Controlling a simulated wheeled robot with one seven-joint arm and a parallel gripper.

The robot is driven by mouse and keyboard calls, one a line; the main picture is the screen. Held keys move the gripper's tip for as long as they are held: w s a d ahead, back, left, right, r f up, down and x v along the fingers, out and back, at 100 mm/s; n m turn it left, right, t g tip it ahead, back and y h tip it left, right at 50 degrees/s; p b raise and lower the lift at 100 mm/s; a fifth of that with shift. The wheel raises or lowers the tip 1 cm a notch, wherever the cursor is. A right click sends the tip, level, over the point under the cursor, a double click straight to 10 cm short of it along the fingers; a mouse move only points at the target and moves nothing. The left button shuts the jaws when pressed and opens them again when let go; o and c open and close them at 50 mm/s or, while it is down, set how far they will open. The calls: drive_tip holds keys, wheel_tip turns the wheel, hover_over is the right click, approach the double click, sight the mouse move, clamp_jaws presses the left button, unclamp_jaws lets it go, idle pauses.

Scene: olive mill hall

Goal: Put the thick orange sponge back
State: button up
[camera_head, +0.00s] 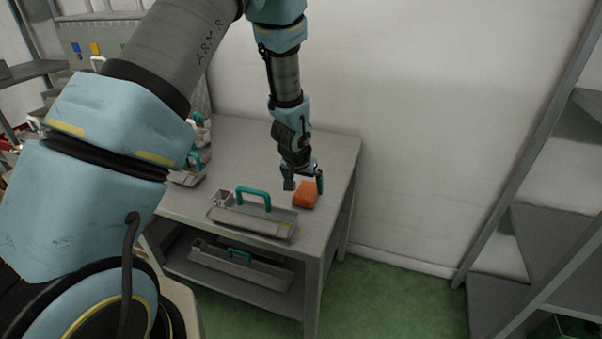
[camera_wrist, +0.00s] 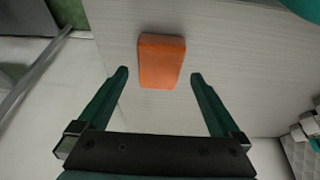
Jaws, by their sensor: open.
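The thick orange sponge (camera_head: 305,195) lies on the grey table (camera_head: 336,165) near its right edge, to the right of a metal tray with a teal handle. In the wrist view the sponge (camera_wrist: 162,61) lies flat, just beyond and between my fingertips, not gripped. My gripper (camera_head: 304,185) is open and empty, close above the sponge. Its two green fingers (camera_wrist: 158,76) are spread wider than the sponge in the wrist view. The head view does not show clearly how high the fingertips are above the table.
A metal tray with a teal handle (camera_head: 253,218) stands left of the sponge; a similar tray (camera_head: 240,268) is on the lower shelf. More teal-handled items (camera_head: 192,165) sit at the table's left, partly behind my arm. A grey shelf rack (camera_head: 540,235) stands at right. Green floor lies between.

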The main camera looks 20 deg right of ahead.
drive_tip(key=b+v, duration=0.2)
drive_tip(key=v, duration=0.7)
drive_tip(key=w+a+r+n+y, duration=0.1)
drive_tip(key=a+r+n, duration=0.15)
drive_tip(key=a, duration=0.65)
drive_tip(key=w+a+r+n+y, duration=0.1)
drive_tip(key=a+r, duration=0.2)
drive_tip(key=a, duration=0.6)
drive_tip(key=s+a+r+n+g, duration=0.1)
drive_tip(key=s+a+n, duration=0.1)
drive_tip(key=s+a, duration=0.2)
drive_tip(key=s+a+r+n+y, duration=0.1)
drive_tip(key=s+a, duration=0.3)
drive_tip(key=a, duration=0.6)
drive_tip(key=shift+s+a+r+n+g+p, duration=0.2)
drive_tip(key=shift+r+n+g+p, duration=0.1)
drive_tip(key=shift+r+n+g, duration=0.2)
